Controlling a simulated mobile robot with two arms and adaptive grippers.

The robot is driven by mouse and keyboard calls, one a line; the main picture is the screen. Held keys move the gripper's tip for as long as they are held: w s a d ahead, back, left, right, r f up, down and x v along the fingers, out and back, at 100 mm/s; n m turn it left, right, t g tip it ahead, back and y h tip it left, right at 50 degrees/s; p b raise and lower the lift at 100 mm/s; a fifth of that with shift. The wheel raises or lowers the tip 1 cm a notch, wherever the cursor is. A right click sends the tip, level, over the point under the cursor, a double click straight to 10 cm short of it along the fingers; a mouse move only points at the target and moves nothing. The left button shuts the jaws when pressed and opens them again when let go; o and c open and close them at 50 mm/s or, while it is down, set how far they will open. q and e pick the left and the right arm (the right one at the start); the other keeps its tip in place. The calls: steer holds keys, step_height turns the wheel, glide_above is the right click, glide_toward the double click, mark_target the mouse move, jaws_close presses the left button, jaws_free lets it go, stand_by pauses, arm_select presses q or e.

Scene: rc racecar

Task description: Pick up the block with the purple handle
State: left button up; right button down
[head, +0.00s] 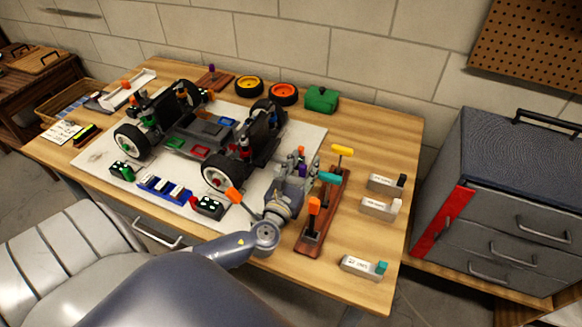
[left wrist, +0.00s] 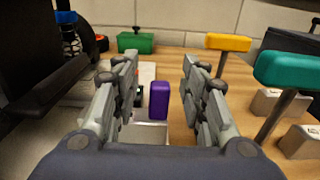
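The block with the purple handle (left wrist: 160,100) shows in the left wrist view, between the two fingers of my left gripper (left wrist: 160,82). Its pale body is partly visible below the handle. The fingers are open, with a gap on each side of the handle. In the head view my left gripper (head: 299,168) is over the right edge of the white mat, beside the tool rack. It largely hides the block there. My right gripper is not in view.
A wooden rack (head: 325,215) with upright yellow, teal and orange-handled tools stands close to the right of my left gripper. An RC car chassis (head: 205,130) is to its left. Labelled blocks (head: 380,206) lie farther right. A green box (head: 322,98) stands behind.

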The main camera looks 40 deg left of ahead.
arm_select(q)
jaws_close()
steer(key=shift+r, duration=0.15)
